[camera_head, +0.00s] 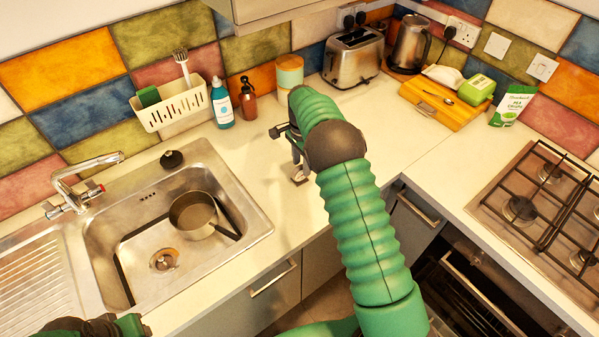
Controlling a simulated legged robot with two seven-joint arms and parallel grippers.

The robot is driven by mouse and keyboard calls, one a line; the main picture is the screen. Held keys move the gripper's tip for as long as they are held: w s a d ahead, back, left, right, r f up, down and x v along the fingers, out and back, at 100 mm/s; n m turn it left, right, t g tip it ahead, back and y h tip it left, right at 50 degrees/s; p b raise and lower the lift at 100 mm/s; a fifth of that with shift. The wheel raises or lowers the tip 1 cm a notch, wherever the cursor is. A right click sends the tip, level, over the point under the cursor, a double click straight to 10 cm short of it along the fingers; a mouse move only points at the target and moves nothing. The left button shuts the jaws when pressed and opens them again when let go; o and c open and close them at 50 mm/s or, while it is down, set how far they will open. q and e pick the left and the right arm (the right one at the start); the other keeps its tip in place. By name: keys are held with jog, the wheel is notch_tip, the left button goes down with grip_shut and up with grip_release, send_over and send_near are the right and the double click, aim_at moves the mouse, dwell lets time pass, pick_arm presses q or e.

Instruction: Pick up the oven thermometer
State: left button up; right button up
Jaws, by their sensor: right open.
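A small metallic object (299,175), which looks like the oven thermometer, stands on the worktop right of the sink. It is small and partly hidden by my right gripper, so its face cannot be made out. My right gripper (288,146) is open, at the end of the green arm, just above and beside this object. I cannot tell whether they touch. My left gripper (92,326) shows only in part at the bottom left edge, and its jaws cannot be made out.
The sink (145,235) holds a saucepan (193,215). Behind stand a utensil caddy (170,106), a blue bottle (222,105), a brown dispenser (248,100), a canister (289,72) and a toaster (353,58). A chopping board (440,102) and hob (535,200) are right. The central worktop is mostly clear.

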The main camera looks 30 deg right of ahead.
aim_at(301, 173)
jog(key=f, duration=0.2)
jog(key=f+p, duration=0.1)
jog(key=shift+s+a+f, duration=0.3)
jog(key=shift+a+f, duration=0.05)
jog(key=shift+w+f, duration=0.1)
jog(key=shift+f, duration=0.25)
grip_shut()
